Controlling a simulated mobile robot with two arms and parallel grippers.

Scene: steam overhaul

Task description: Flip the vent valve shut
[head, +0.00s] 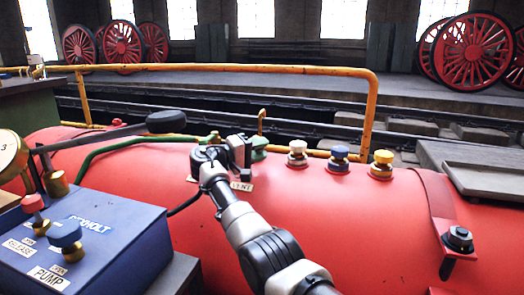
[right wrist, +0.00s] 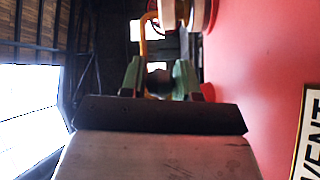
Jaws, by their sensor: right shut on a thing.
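The vent valve (head: 259,147) stands on top of the red boiler, with a green part and a brass upright showing just beyond my gripper in the head view. A partly covered VENT label (head: 241,186) lies on the boiler in front of it, and it also shows at the right edge of the right wrist view (right wrist: 309,140). My right gripper (head: 240,151) is at the valve, its fingers shut on a small dark part between the fingertips (right wrist: 158,78). The gripper hides much of the valve, so I cannot tell the handle's exact angle. My left gripper is not in view.
White (head: 297,154), blue (head: 339,158) and yellow (head: 381,164) capped fittings stand to the right on the boiler (head: 330,215). A yellow rail (head: 220,68) runs behind. A black-knobbed lever (head: 166,122), a green pipe (head: 120,145) and a blue pump box (head: 105,235) are left.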

